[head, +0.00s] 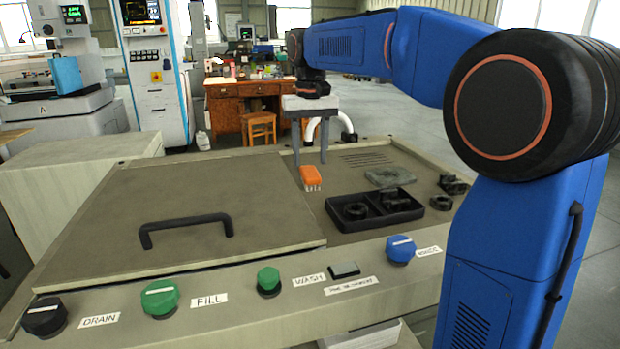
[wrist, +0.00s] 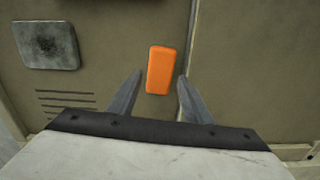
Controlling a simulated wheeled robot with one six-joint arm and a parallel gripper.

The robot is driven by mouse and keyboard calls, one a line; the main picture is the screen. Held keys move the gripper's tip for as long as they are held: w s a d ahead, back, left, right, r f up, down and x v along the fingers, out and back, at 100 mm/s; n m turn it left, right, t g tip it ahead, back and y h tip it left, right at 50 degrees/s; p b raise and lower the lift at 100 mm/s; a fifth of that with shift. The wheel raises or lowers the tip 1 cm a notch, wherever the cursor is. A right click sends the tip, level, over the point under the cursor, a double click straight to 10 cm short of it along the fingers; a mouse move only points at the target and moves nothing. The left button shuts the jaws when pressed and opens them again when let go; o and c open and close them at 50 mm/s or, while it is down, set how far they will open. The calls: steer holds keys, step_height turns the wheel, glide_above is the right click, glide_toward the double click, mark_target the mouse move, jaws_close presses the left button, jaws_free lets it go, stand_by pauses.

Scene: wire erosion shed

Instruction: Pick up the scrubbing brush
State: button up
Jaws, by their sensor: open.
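The scrubbing brush (head: 311,175) has an orange back and pale bristles. It lies bristles down on the machine top, just right of the lid's edge. In the wrist view the orange back of the brush (wrist: 161,70) shows between and beyond my two fingers. My gripper (head: 311,157) points down above the brush in the head view, with its fingers apart and nothing held. My gripper also shows in the wrist view (wrist: 161,80). The exact height gap between fingertips and brush is hard to tell.
A flat lid (head: 190,190) with a black handle (head: 186,222) covers the left. A black divided tray (head: 372,222) with dark parts, a grey pad (head: 390,178) and loose black parts (head: 441,203) lie to the right. Knobs (head: 268,279) line the front. Slots (head: 365,159) are behind.

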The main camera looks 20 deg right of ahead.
mark_target(310, 171)
steer(key=shift+f, duration=2.65)
steer(key=shift+c, duration=0.3)
steer(key=c, duration=0.8)
